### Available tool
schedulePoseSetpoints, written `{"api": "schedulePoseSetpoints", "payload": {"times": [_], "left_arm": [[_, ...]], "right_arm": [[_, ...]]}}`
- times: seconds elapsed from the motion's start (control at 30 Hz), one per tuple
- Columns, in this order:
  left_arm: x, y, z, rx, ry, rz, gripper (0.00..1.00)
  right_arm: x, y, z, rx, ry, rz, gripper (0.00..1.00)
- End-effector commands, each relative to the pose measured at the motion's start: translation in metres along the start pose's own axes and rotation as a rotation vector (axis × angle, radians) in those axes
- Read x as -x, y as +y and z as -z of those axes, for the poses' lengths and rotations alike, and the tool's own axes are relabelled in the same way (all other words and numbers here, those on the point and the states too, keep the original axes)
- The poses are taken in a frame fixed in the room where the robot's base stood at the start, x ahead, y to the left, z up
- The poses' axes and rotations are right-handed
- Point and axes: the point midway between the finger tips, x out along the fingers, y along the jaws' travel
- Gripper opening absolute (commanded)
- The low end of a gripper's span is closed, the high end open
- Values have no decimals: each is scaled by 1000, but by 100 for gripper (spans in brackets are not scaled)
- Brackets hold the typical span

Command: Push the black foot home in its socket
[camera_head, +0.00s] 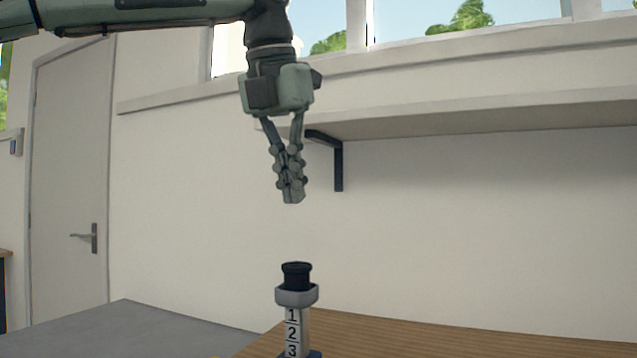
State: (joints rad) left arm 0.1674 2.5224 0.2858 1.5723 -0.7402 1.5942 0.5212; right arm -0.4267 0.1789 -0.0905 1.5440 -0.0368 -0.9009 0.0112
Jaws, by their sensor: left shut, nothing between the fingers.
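The black foot (296,275) stands upright in the grey collar of its socket (297,295), with its upper part showing above the rim. The socket tops a pale post marked 1, 2, 3 (292,331) at the edge of the wooden surface. How deep the foot sits inside the collar is hidden. My left gripper (293,197) points straight down above the foot in the picture, with a clear gap between them. Its fingers are shut together and hold nothing. My right gripper is not in view.
A wooden tabletop (430,341) spreads to the right of the post, and a grey surface (150,330) lies to the left. A wall shelf (480,115) with a black bracket (338,165) is behind my gripper. A door (70,180) stands at the left.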

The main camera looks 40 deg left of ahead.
Motion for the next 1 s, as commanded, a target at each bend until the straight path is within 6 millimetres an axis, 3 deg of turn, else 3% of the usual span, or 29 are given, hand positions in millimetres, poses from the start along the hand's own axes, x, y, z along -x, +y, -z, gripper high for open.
{"api": "schedulePoseSetpoints", "payload": {"times": [0.3, 0.4, 0.5, 1.0], "left_arm": [[-32, 0, 12, -1, 1, 0, 0], [-40, 0, 15, 0, 1, -1, 0], [-47, 0, 17, 1, 0, 0, 0], [-55, 0, 20, 0, 1, 0, 0]], "right_arm": [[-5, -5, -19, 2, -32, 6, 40], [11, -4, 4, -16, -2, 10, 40], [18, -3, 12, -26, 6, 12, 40], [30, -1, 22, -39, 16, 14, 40]]}}
